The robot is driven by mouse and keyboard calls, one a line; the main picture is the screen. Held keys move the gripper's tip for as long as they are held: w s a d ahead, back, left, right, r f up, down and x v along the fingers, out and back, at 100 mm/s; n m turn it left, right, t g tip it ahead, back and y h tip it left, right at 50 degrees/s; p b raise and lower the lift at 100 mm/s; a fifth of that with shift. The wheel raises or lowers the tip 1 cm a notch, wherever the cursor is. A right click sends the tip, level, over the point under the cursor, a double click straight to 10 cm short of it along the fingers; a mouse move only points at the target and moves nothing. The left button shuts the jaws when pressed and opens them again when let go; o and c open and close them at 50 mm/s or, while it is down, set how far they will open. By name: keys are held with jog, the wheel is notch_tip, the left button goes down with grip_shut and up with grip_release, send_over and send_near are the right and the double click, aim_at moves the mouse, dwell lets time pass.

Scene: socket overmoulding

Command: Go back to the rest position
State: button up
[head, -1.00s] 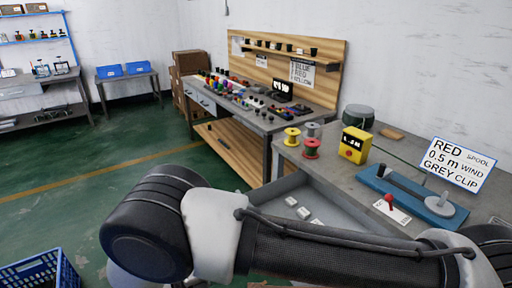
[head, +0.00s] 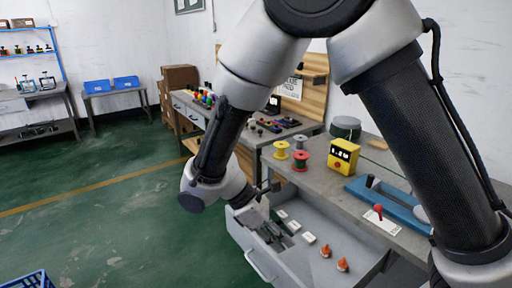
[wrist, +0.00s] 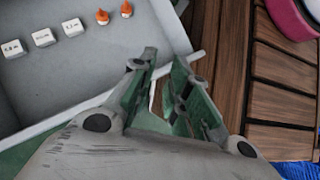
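My gripper (head: 280,238) hangs at the end of my bent arm, over the left part of the open grey drawer (head: 352,262) in the head view. In the wrist view my gripper (wrist: 165,60) has its two green-grey fingers apart, with nothing visible between them. The drawer's rim (wrist: 100,97) passes behind the fingers there. My forearm slopes down to the left and my upper arm hides part of the workbench on the right.
The drawer holds white labelled blocks (head: 309,238) and two orange-tipped pieces (head: 343,265). Red (head: 304,162) and yellow spools, a yellow meter (head: 343,156) and a blue fixture (head: 400,207) stand on the bench. The green floor at left is mostly open; a blue crate (head: 28,280) sits at lower left.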

jog(key=s+d+r+m+t+y, duration=0.2)
jog(key=s+d+r+m+y, duration=0.1)
jog(key=d+r+m, duration=0.5)
jog(key=s+d+r+m+t+y, duration=0.3)
jog(key=d+r+m, duration=0.6)
jog(key=d, duration=1.3)
notch_tip(320, 180, up, 6)
jog(key=shift+d+f+m+t+y, duration=0.1)
jog(key=shift+d+m+t+y, duration=0.2)
jog(key=shift+y, duration=0.6)
